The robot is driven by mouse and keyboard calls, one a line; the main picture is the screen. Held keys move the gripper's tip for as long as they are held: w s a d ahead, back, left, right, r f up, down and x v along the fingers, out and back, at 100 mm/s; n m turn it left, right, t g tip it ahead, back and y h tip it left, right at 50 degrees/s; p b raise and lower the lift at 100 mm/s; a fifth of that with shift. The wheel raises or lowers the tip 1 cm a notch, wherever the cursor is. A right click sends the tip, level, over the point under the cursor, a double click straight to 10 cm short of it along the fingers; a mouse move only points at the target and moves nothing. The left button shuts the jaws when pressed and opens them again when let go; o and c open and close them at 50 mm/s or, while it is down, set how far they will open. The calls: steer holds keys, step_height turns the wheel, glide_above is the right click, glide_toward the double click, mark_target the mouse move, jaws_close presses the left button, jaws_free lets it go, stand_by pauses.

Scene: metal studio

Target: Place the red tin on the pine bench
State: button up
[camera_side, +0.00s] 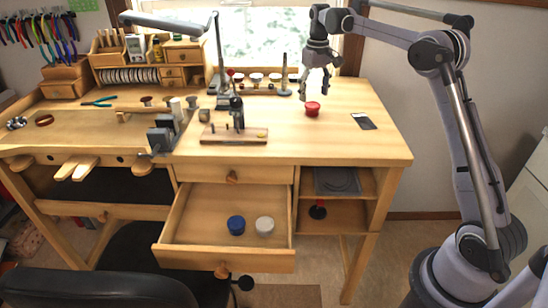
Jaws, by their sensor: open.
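The red tin (312,109) stands on the top of the pine bench (340,140), toward the right part of the bench. My gripper (315,92) is open and points down just above and around the level of the tin. I cannot tell whether a finger touches the tin. Nothing is seen held in the gripper. A blue tin (236,225) and a white tin (265,226) lie in the open drawer (190,232) below the bench top.
A dark flat card (363,121) lies right of the red tin. A small wooden-based tool (234,136) and a vise (163,135) stand to the left. A lamp (219,60) and a rack of small items (258,85) stand at the back. The bench's front right is clear.

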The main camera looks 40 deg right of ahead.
mark_target(313, 105)
step_height(313, 105, up, 8)
steer(key=s+a+r+n+t, duration=0.15)
steer(key=s+a+t, duration=0.25)
steer(key=s+a, duration=0.85)
steer(key=s+a+f+t, duration=0.3)
steer(key=s+a+f, duration=0.6)
steer(key=s+f, duration=0.2)
steer(key=shift+s+a+f+n, duration=0.15)
steer(key=shift+s+f+n, duration=0.2)
steer(key=shift+s, duration=0.7)
